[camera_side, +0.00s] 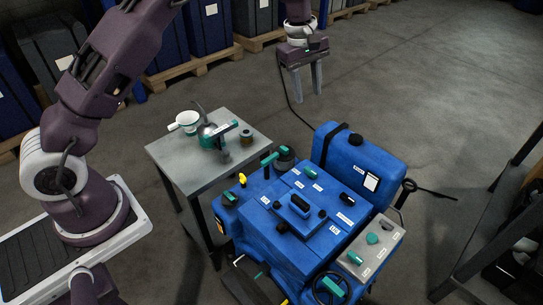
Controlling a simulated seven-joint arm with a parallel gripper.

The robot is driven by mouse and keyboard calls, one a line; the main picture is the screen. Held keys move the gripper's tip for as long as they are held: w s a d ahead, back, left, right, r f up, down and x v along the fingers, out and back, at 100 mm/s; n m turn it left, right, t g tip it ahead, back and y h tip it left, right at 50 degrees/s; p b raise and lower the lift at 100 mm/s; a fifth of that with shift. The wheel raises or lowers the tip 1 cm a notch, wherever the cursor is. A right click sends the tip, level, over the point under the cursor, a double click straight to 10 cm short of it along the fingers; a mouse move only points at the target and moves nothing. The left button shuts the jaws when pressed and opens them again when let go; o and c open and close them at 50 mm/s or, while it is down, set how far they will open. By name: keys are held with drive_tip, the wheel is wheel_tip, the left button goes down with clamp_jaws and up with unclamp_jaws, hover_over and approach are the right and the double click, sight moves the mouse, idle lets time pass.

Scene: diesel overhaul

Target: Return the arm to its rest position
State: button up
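My gripper (307,96) hangs at the top of the side view, right of centre, with its two grey fingers pointing down. The fingers stand apart with only floor showing between them, and nothing is held. It is beyond the blue engine unit (290,232) and clear of it. My purple arm (110,60) rises on the left from a white-edged base; part of the arm leading to the gripper lies above the picture.
A blue tank (358,170) stands at the engine's right. Blue bins on pallets line the back. Dark shelving (500,210) stands right. Open floor lies between.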

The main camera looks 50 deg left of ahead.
drive_tip(key=s+d+r+m+t, duration=0.2)
drive_tip(key=s+r+m, duration=0.4)
drive_tip(key=s+r, duration=1.05)
drive_tip(key=s+f+m+t+y, duration=0.1)
drive_tip(key=s+m, duration=0.7)
drive_tip(key=s, duration=1.4)
wheel_tip(320, 180, down, 2)
drive_tip(key=shift+d+m+t, duration=0.2)
drive_tip(key=shift+m+t, duration=0.2)
drive_tip(key=shift+t, duration=0.1)
